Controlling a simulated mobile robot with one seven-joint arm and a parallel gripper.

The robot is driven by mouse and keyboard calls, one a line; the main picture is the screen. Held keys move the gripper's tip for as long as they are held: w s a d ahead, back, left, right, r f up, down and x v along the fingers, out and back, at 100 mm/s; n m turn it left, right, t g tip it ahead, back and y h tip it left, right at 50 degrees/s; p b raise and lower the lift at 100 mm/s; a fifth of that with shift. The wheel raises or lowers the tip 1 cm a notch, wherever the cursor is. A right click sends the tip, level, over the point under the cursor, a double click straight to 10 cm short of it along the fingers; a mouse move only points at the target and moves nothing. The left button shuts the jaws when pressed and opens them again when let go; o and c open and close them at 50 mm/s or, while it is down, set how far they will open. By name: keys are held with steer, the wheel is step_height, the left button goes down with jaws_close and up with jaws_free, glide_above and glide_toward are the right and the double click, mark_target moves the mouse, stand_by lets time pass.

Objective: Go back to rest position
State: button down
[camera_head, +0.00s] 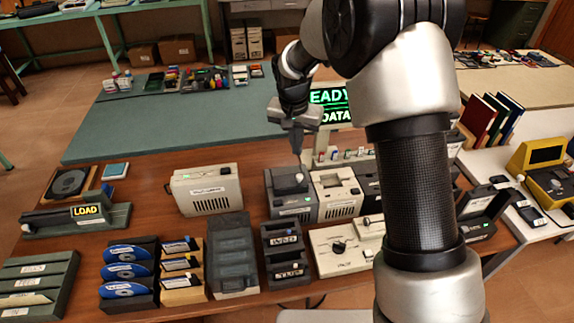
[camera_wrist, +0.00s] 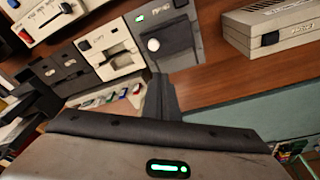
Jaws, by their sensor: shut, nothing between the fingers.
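My gripper (camera_head: 296,151) is shut and empty in the head view. It hangs above the back edge of the brown table (camera_head: 150,205), fingers pointing down, just behind a dark grey device with a white knob (camera_head: 291,181). In the wrist view the shut fingers (camera_wrist: 160,85) show as one dark narrow shape in front of that device (camera_wrist: 166,32). My arm is bent and extended forward over the right part of the table. It hides part of the screen and of the table's right side.
A beige box device (camera_head: 207,189) stands left of the gripper. A light device (camera_head: 337,193) and a lit green-text screen (camera_head: 330,97) stand close on its right. Disc racks (camera_head: 128,270) and slotted holders fill the table's front. The green mat (camera_head: 180,130) behind is mostly clear.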

stand_by(0.3)
steer(key=s+d+r+n+t, duration=0.1)
steer(key=s+d+r, duration=0.3)
steer(key=s+r, duration=0.4)
steer(key=s+d+r+n+t, duration=0.1)
steer(key=s+d+r, duration=0.35)
steer(key=r, duration=0.45)
steer(key=s+d+r+n+p, duration=0.1)
steer(key=s+d+r, duration=0.1)
steer(key=s, duration=0.7)
steer(key=s+d+r+t, duration=0.1)
steer(key=s+r, duration=0.1)
steer(key=s, duration=0.8)
steer(key=shift+d+n+t+y+p, duration=0.3)
steer(key=shift+d+n+y+p, duration=0.05)
steer(key=shift+n+y, duration=0.05)
steer(key=shift+a, duration=0.15)
